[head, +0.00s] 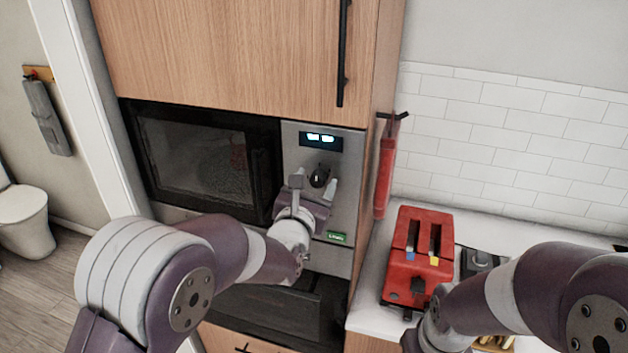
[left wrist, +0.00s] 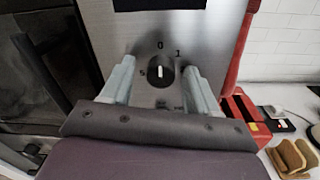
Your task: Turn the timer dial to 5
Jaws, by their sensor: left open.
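The timer dial (head: 319,178) is a round black knob on the steel panel right of the microwave door. In the left wrist view the dial (left wrist: 160,76) shows a white pointer line, roughly upright toward the 0 above it. A 1 is at its upper right and what looks like a 5 at its left. My left gripper (head: 314,186) is open in front of the panel. In the left wrist view its two pale fingers stand either side of the dial, with gaps showing. I cannot tell how near the fingertips are to the panel. My right gripper's fingers are not visible.
The microwave (head: 195,157) has a dark glass door and a lit display (head: 321,140) above the dial. A red toaster (head: 418,258) stands on the white counter to the right. A red object (head: 384,175) hangs on the cabinet side. My right arm is over the counter.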

